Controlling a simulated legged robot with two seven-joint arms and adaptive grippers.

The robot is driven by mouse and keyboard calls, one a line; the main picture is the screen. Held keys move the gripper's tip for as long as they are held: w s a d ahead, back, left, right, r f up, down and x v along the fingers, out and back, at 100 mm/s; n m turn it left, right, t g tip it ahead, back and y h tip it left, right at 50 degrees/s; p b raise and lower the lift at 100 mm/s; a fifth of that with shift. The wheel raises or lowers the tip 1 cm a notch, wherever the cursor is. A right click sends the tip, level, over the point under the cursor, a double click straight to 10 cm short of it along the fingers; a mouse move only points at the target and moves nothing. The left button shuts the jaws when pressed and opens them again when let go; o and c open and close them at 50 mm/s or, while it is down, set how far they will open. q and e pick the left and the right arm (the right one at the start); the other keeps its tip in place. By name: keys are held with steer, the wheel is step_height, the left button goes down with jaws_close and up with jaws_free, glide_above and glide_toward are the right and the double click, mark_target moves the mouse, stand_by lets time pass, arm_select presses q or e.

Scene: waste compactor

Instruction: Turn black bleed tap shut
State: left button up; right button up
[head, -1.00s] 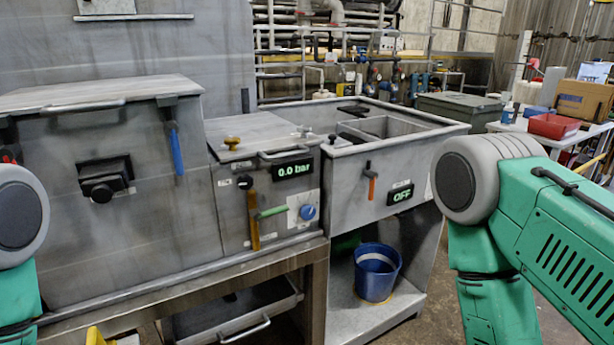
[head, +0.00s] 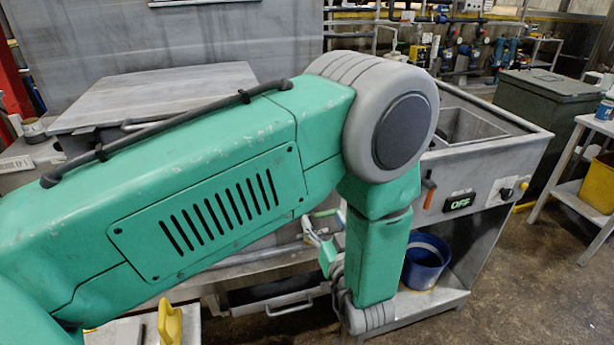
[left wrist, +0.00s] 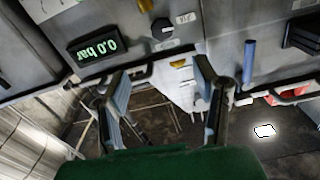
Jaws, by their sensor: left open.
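The black tap knob (left wrist: 162,28) shows in the left wrist view on the grey front panel, beside a small white label. That view is upside down. The pressure display (left wrist: 92,46) beside it reads 0.0 bar. My left gripper (left wrist: 162,75) is open and empty, its two fingers apart, and the knob shows beyond their tips. No contact is visible. In the head view my left gripper (head: 318,228) is small and partly hidden beside my forearm. My left arm covers the black knob and the display there. My right gripper is out of view.
The sink unit (head: 490,165) with an OFF display (head: 459,203) and orange lever (head: 429,188) stands to the right. A blue bucket (head: 425,262) sits on the shelf below. A drawer handle (head: 290,307) lies low.

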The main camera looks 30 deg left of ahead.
arm_select(q)
steer(key=p+x, duration=0.2)
steer(key=x, duration=1.2)
steer(key=shift+s+a+f, duration=0.1)
steer(key=shift+s+f, duration=0.05)
steer(key=shift+s, duration=0.1)
steer(key=shift+a, duration=0.1)
steer(key=c, duration=1.2)
